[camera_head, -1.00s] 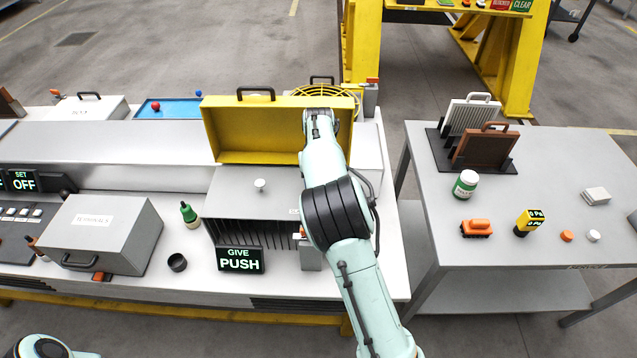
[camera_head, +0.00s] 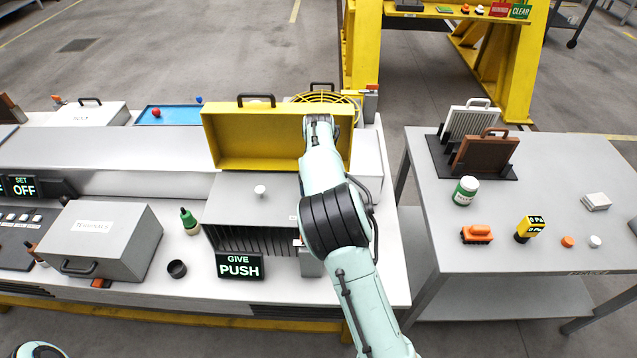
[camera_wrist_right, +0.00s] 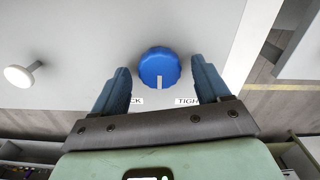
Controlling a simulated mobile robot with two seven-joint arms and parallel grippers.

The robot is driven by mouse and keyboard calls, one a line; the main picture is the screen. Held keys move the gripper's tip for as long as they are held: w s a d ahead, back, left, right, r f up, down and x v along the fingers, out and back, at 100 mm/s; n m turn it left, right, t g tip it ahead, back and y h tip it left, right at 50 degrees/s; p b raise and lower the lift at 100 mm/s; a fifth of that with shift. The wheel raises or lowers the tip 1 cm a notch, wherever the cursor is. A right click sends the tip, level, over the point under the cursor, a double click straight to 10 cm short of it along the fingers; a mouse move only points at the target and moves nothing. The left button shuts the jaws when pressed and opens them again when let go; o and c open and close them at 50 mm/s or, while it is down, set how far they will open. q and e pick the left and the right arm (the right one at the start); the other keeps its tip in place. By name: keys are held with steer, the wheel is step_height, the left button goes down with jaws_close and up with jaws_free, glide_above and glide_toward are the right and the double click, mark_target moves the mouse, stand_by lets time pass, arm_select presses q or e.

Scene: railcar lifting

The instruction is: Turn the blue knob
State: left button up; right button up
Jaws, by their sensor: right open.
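The blue knob (camera_wrist_right: 158,67) shows in the right wrist view, round with a scalloped edge and a white mark pointing toward the gripper. It sits on a light grey panel between two partly covered labels. My right gripper (camera_wrist_right: 160,64) is open, with one blue-grey finger on each side of the knob. Gaps show between the knob and both fingers. In the head view my right arm reaches over the grey box (camera_head: 235,197) with the raised yellow lid (camera_head: 265,137); the arm hides the knob there. My left gripper is out of view; only a bit of that arm shows at bottom left.
A white mushroom-shaped knob (camera_wrist_right: 20,76) stands left of the blue knob. The "GIVE PUSH" sign (camera_head: 239,266) is at the box front. A green bottle (camera_head: 189,220) and black cup (camera_head: 177,268) stand left. A grey table (camera_head: 510,225) with small items is at right.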

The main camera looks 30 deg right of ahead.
step_height(320, 180, up, 13)
steer(key=shift+r, duration=0.15)
stand_by(0.8)
